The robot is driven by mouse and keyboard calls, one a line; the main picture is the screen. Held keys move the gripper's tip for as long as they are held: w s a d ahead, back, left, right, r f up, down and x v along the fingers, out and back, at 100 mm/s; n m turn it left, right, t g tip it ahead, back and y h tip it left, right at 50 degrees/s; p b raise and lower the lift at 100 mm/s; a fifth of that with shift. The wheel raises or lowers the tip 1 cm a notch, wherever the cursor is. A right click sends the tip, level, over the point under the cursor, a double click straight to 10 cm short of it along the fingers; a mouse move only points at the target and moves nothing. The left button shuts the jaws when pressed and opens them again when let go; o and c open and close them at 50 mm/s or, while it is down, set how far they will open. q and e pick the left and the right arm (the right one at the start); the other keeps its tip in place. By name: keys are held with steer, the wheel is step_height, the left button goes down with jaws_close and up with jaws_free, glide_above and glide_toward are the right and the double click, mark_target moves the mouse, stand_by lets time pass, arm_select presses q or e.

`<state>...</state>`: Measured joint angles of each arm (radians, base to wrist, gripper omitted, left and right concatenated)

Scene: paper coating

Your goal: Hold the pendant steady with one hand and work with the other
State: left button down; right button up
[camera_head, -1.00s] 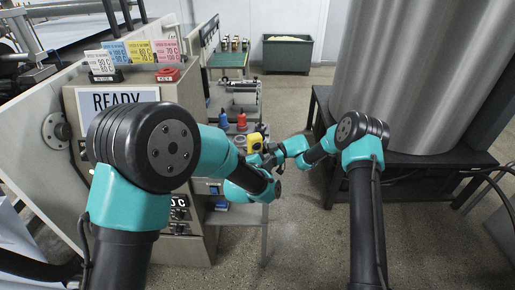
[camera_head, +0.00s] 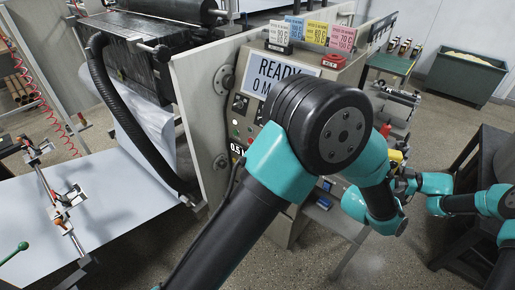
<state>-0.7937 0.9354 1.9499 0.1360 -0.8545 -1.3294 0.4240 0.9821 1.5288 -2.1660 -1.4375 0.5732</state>
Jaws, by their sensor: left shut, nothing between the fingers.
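A small yellow object (camera_head: 396,156) sits at the cart beside the machine; it may be the pendant, but it is too small and partly covered to be sure. My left gripper (camera_head: 403,191) is just below and to the right of it, shut and empty, partly hidden by my own wrist. My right gripper (camera_head: 409,180) comes in from the right close beside the left one. Its fingers are too small and overlapped to read.
The machine's panel has a READY display (camera_head: 281,82), coloured cards (camera_head: 314,33) and a red block (camera_head: 331,61) on top. White paper (camera_head: 110,205) spreads at left. A dark stand (camera_head: 478,205) is at right, a green bin (camera_head: 464,77) at back right.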

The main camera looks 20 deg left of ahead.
steer(key=o, duration=0.8)
steer(key=shift+d, duration=0.1)
steer(key=d, duration=0.8)
steer(key=d+r, duration=0.1)
steer(key=d, duration=0.2)
steer(key=shift+d+r, duration=0.1)
steer(key=shift+d, duration=0.3)
